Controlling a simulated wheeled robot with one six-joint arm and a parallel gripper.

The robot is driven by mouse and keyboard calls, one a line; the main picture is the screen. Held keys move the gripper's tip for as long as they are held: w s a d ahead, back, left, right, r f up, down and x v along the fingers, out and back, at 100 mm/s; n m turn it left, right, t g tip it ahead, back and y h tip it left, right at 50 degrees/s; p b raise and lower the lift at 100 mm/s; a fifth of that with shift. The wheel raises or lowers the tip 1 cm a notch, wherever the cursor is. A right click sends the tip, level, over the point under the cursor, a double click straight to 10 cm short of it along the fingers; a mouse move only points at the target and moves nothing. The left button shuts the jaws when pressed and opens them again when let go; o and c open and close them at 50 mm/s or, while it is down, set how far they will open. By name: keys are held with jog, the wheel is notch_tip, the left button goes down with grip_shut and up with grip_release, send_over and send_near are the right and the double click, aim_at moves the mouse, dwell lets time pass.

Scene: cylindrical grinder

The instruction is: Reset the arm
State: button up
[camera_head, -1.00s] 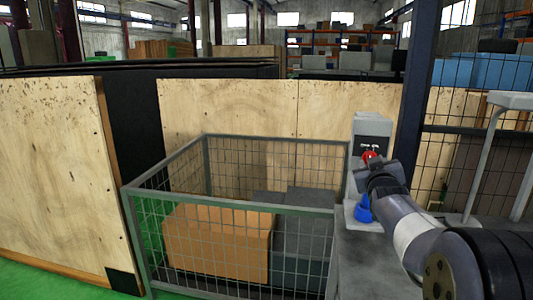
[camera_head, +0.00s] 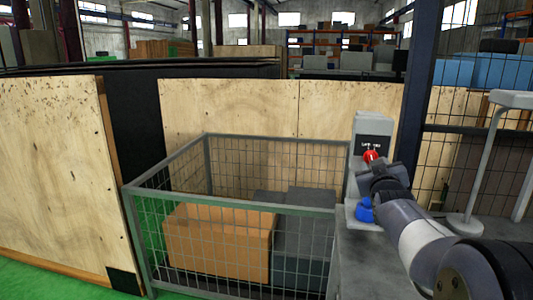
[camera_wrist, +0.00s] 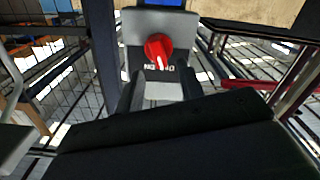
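My arm reaches from the lower right of the head view, and its end, my gripper (camera_head: 374,167), is just in front of a red knob (camera_head: 370,156) on a grey control box (camera_head: 372,125). In the wrist view my gripper (camera_wrist: 161,88) has two dark fingers spread apart with nothing between them. The red knob (camera_wrist: 158,48) shows beyond the fingertips, on the grey panel (camera_wrist: 135,28) with white lettering partly hidden. The knob looks apart from the fingers.
A blue object (camera_head: 364,211) sits below the control box. A wire-mesh cage (camera_head: 205,204) holding an orange-brown box (camera_head: 215,245) stands left of my arm. Plywood panels (camera_head: 230,110) are behind it. A wire fence (camera_head: 460,110) and a grey stand (camera_head: 485,165) are at right.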

aim_at(374, 157)
jog(key=s+a, duration=0.1)
jog(key=s, duration=0.6)
jog(key=w, duration=0.3)
jog(key=w+d, duration=0.1)
jog(key=w, duration=0.3)
jog(key=w+p, duration=0.1)
jog(key=w, duration=0.2)
jog(key=shift+w+d, duration=0.35)
jog(key=shift+s+r+m+p, duration=0.1)
jog(key=shift+r+m+p, duration=0.15)
jog(key=shift+m+p, duration=0.6)
jog(key=m+p, duration=0.3)
jog(key=p, duration=0.2)
jog(key=shift+d+p, duration=0.15)
jog(key=shift+p, duration=0.15)
jog(key=m+p, duration=0.3)
jog(key=p, duration=0.2)
jog(key=shift+s+d, duration=0.1)
jog(key=s+a+b, duration=0.2)
jog(key=s+b, duration=0.1)
jog(key=s, duration=0.7)
jog(key=shift+s+f, duration=0.2)
jog(key=shift+f, duration=0.05)
jog(key=shift+a, duration=0.1)
